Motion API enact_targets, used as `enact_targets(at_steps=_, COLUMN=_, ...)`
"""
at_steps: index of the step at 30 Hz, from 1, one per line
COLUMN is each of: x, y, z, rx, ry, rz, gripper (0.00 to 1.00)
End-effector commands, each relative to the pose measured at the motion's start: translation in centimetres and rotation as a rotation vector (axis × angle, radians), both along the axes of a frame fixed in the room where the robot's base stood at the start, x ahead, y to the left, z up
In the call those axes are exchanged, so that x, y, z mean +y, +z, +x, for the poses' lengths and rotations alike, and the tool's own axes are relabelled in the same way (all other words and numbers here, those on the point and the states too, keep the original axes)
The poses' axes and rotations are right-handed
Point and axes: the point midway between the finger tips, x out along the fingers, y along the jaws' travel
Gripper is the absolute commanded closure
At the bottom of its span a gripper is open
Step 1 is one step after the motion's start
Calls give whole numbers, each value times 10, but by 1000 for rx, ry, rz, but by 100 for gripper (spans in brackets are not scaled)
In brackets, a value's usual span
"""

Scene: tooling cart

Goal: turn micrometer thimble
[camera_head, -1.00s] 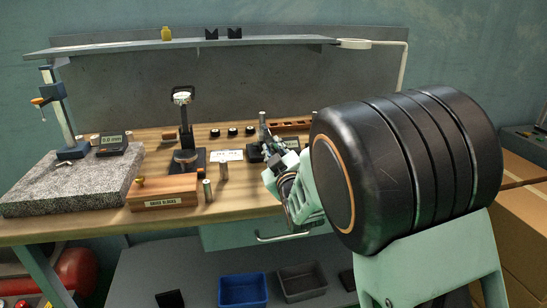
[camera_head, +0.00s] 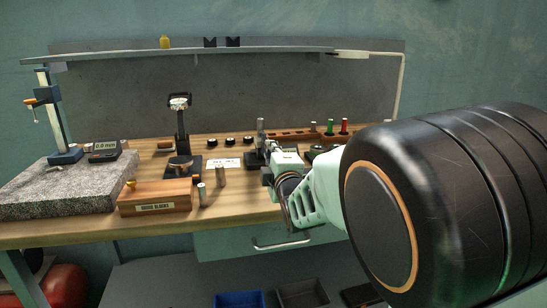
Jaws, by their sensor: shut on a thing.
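The micrometer stands in a dark holder (camera_head: 252,159) near the middle of the bench. An upright silver cylinder (camera_head: 261,126), which looks like its thimble end, rises at the holder. My gripper (camera_head: 271,148) is at the micrometer, coming in from the right, with its jaws shut on the thimble. The fingers are small in the view and cover part of the micrometer, so the exact contact and any scale marks cannot be made out.
A granite plate (camera_head: 60,190) lies far left. A wooden rack (camera_head: 290,136) stands behind; my arm hides the bench's right side.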

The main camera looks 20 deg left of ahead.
Motion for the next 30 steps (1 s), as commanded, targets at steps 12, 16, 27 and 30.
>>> enact_targets(at_steps=12, x=1, y=0, z=0, rx=-53, ry=1, rz=-87, gripper=100)
enact_targets(at_steps=16, x=1, y=0, z=0, rx=-55, ry=1, rz=-90, gripper=100)
enact_targets(at_steps=27, x=1, y=0, z=0, rx=-54, ry=1, rz=-89, gripper=79)
enact_targets(at_steps=30, x=1, y=0, z=0, rx=-54, ry=1, rz=-89, gripper=79)
